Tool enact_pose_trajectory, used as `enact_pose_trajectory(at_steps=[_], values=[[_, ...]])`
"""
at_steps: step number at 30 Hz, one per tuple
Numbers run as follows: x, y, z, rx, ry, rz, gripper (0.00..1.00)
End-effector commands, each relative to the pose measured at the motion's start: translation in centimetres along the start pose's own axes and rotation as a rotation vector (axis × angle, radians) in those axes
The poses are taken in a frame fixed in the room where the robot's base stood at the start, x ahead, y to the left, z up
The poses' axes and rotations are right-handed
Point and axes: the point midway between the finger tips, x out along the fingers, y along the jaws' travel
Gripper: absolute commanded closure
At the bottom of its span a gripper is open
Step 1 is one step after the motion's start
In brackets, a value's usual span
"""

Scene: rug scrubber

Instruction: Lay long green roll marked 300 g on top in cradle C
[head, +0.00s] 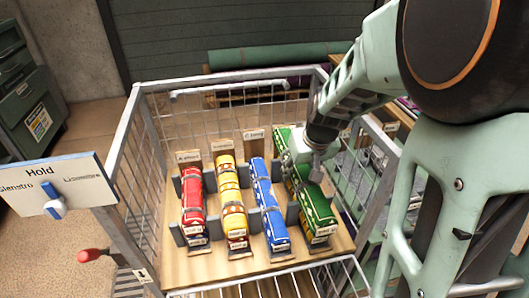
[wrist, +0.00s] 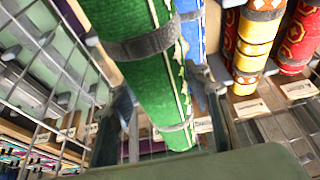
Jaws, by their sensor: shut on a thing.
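The long green roll (head: 315,207) lies lengthwise at the right of the wire basket, in line with the other rolls. My gripper (head: 303,158) is over its far half and shut on it. In the wrist view the green roll (wrist: 152,82) runs between the two fingers of my gripper (wrist: 165,100), with grey bands around it. A small white label shows on its near end, too small to read. I cannot tell whether it rests in its holder or is held just above. Which cradle is C is not legible.
Red (head: 194,205), yellow (head: 232,200) and blue (head: 268,205) rolls lie in a row left of the green one, between grey supports. Wire basket walls (head: 130,150) surround them. A white "Hold" sign (head: 55,180) stands at the left, and a dark drawer cabinet (head: 28,95) behind it.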

Motion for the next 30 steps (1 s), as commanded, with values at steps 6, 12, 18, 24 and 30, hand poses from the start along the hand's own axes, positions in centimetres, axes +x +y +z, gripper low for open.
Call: enact_pose_trajectory(at_steps=[6,12,18,24,30], values=[[3.5,-3.6,-2.7,-0.004,-0.001,0.0,0.89],[7.5,-5.6,-3.4,0.0,-0.002,0.001,0.89],[9.7,-6.7,-3.8,0.001,0.002,0.001,0.89],[10.8,-7.3,-4.0,0.001,0.002,0.001,0.89],[13.4,-7.2,-2.8,0.004,0.001,0.001,0.89]])
